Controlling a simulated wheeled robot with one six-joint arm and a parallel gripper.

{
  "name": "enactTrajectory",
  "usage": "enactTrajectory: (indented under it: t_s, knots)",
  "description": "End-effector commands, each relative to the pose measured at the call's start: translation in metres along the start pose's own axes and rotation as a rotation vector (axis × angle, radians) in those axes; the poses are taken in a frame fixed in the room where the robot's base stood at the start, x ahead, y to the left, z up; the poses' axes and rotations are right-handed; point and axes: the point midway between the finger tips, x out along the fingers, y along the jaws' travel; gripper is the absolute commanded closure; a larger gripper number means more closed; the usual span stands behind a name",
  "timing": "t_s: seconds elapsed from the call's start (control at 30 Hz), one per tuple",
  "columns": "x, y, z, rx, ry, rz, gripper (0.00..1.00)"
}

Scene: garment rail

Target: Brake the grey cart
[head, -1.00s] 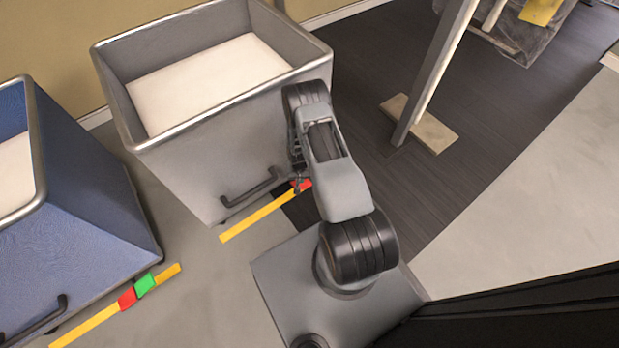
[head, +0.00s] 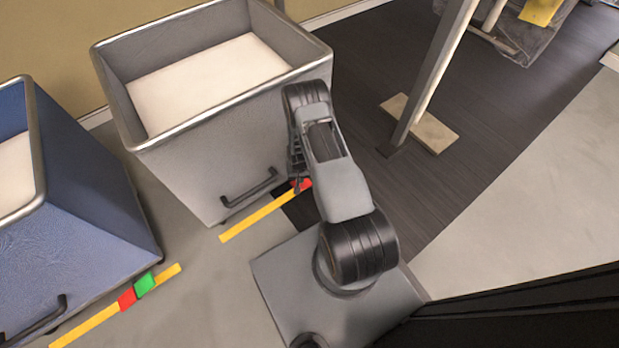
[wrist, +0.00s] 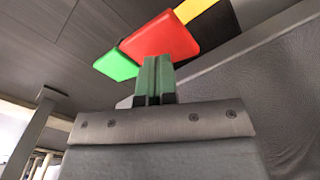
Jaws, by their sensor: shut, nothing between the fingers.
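The grey cart (head: 205,165) stands at the upper left of the head view, with a black handle (head: 249,188) low on its front. A yellow bar (head: 255,219) runs along its foot, with a red pedal (head: 301,184) near the right end. In the wrist view the red pedal (wrist: 160,38) is large and just beyond my fingertips, with the green pedal (wrist: 116,65) to its left. My gripper (wrist: 152,60) is shut and empty, its tips overlapping the red pedal's lower edge. I cannot tell whether they touch. In the head view my arm hides the green pedal.
A blue cart (head: 75,190) stands at the left, with its own yellow bar (head: 85,328), red pedal (head: 127,299) and green pedal (head: 145,284). A garment rail post with a wooden foot (head: 425,125) stands on the dark mat (head: 480,110) at right.

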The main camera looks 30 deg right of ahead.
Motion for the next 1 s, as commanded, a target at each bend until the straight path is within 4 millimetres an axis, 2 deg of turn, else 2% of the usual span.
enactTrajectory:
  t_s: [1.0]
  knots:
    - [0.0099, 0.0, 0.0001, 0.0, 0.0, 0.0, 1.0]
